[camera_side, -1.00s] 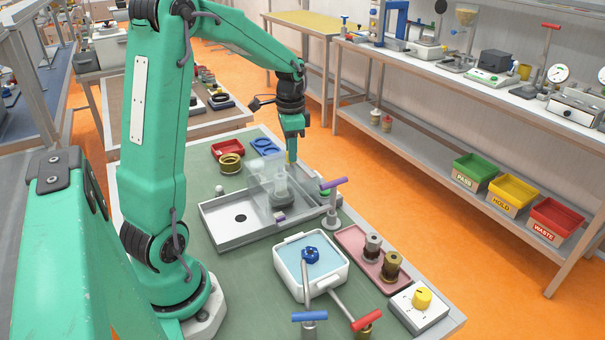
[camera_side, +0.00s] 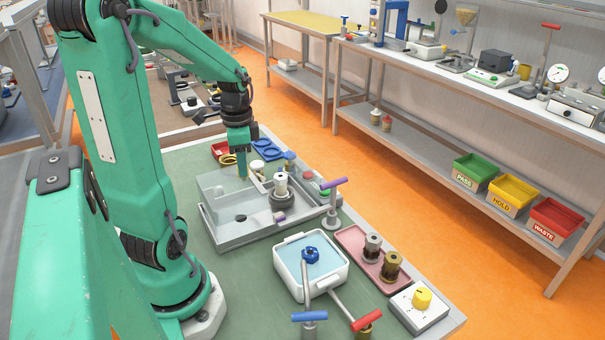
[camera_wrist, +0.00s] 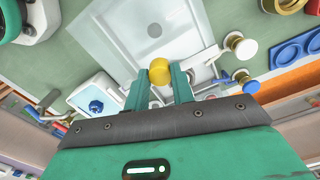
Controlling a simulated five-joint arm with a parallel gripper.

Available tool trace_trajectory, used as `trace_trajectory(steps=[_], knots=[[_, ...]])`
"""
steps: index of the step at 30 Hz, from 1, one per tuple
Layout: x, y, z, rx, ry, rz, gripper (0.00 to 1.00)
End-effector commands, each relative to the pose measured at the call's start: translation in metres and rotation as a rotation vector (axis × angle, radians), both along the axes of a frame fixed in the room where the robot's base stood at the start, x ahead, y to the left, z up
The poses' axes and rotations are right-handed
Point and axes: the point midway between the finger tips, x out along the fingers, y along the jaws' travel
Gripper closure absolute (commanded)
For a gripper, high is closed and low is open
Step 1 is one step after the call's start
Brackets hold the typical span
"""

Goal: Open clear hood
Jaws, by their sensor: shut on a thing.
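My gripper (camera_side: 243,166) is above the back part of the grey tray (camera_side: 265,232). In the wrist view my gripper (camera_wrist: 161,86) is shut on a yellow knob (camera_wrist: 159,71), which sits between the fingertips. The clear hood (camera_side: 217,195) appears as a faint see-through shape over the left part of the tray; its exact edges are hard to make out. In the wrist view the hood (camera_wrist: 130,32) is a pale translucent panel beyond the knob. A dark round fixture with a pale cylinder (camera_side: 281,186) stands uncovered to the right of the hood.
A purple-handled tool (camera_side: 333,190) stands at the tray's right. A white basin (camera_side: 311,283) and a pink tray with cylinders (camera_side: 366,243) are nearer the front.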

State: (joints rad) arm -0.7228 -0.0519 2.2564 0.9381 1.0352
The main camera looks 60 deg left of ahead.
Motion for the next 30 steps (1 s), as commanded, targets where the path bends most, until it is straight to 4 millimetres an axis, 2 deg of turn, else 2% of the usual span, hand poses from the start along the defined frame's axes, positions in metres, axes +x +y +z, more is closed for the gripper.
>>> trace_trajectory(steps=[7,8,11,23,30], knots=[[0.002,0.001,0.002,0.006,-0.006,-0.002,1.0],[0.002,0.001,0.002,0.006,-0.006,-0.002,0.72],[0.002,0.001,0.001,0.004,-0.006,-0.002,0.54],[0.001,0.0,0.004,0.002,-0.003,-0.001,0.54],[0.001,0.001,0.024,0.005,-0.005,-0.001,0.54]])
